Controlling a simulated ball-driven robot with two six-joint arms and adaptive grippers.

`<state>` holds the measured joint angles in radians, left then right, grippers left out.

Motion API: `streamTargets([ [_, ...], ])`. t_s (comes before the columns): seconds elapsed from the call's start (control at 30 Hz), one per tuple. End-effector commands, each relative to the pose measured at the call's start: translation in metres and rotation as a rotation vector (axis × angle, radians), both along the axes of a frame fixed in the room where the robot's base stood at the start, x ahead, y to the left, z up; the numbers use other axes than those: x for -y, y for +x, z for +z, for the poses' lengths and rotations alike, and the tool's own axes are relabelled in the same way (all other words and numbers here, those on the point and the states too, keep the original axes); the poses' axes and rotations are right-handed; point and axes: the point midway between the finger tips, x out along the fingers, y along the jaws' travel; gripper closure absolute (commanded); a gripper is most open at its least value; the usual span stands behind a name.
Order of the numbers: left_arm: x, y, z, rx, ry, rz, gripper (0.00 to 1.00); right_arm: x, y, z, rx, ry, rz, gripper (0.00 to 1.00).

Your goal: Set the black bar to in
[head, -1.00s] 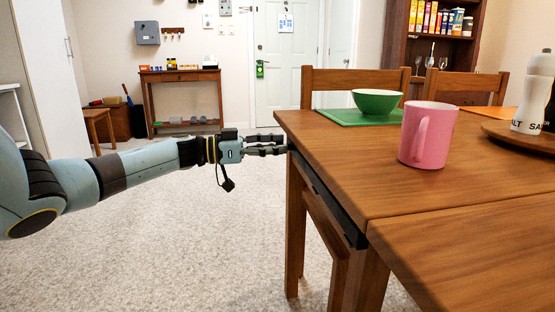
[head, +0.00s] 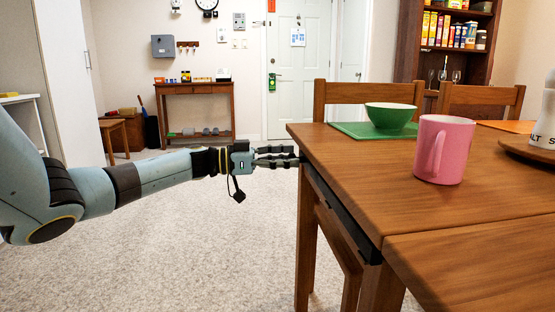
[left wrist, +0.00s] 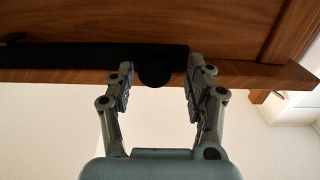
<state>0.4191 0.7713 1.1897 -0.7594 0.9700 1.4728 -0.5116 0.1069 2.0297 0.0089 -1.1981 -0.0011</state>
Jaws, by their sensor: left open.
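The black bar (head: 340,210) runs along the side of the wooden table (head: 400,215), just under its top edge. In the left wrist view the bar (left wrist: 90,56) lies across the wood, and a rounded black part (left wrist: 154,74) at its end sits between my fingers. My left gripper (head: 295,157) is at the table's far left corner, level with the edge. In the left wrist view the left gripper (left wrist: 158,80) is open, with a finger on each side of the rounded part. I cannot tell whether either finger touches it. My right gripper is not in view.
A pink mug (head: 444,150) stands near the table edge. A green bowl (head: 391,117) sits on a green mat (head: 350,131) behind it. A white shaker (head: 546,125) is at the right. Chairs (head: 360,92) stand behind the table. The carpet (head: 190,255) at left is clear.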

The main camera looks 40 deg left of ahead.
Motion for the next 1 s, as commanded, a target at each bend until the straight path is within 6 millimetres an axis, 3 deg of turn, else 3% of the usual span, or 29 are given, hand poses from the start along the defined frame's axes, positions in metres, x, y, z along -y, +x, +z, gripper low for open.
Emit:
streamTargets([
  [0.6, -0.072, -0.083, -0.001, -0.004, 0.002, 0.001, 0.46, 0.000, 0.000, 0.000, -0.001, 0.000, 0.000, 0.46],
  [1.0, -0.078, -0.090, 0.000, -0.001, 0.001, 0.002, 0.46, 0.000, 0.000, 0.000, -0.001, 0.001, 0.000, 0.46],
])
